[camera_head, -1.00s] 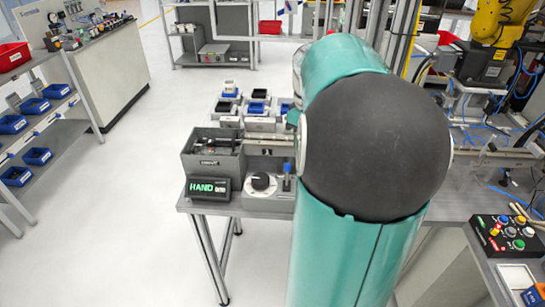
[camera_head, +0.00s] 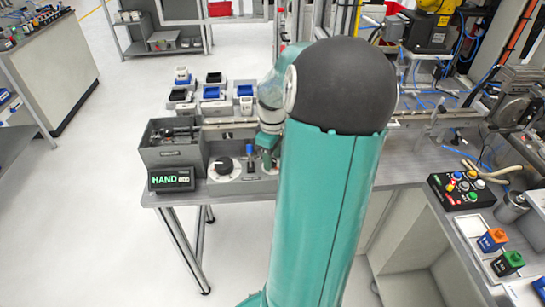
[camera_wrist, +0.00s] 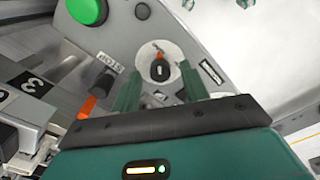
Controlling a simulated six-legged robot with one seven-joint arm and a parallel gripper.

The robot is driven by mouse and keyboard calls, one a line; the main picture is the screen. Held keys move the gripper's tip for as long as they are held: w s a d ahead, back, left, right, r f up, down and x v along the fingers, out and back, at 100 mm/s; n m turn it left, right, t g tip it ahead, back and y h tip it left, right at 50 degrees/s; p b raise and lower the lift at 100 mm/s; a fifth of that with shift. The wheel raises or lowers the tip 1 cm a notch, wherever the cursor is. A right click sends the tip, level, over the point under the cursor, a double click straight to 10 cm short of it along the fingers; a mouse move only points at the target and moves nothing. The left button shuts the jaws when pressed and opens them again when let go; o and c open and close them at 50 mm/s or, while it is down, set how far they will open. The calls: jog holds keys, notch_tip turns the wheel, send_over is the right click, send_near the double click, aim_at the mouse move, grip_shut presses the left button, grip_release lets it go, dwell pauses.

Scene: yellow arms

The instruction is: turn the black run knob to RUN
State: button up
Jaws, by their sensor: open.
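The black run knob (camera_head: 223,166) sits on a pale round dial on the grey control box at the bench's front left. In the wrist view, a black knob (camera_wrist: 159,70) on a white dial with an orange mark appears between and beyond my fingertips. My gripper (camera_wrist: 160,82) is open, with a green finger on each side of that view of the knob and nothing held. Contact with it cannot be told. In the head view my gripper (camera_head: 265,156) is right of the knob, partly hidden by my arm. The display (camera_head: 171,180) reads HAND.
A blue-topped lever (camera_head: 249,151) stands right of the knob. A grey bin (camera_head: 172,158) is behind the display. The wrist view shows a green button (camera_wrist: 87,11) and a black stub (camera_wrist: 101,60) nearby. A black button box (camera_head: 468,189) lies at right.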

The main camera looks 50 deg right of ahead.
jog(key=shift+f, duration=0.35)
grip_shut()
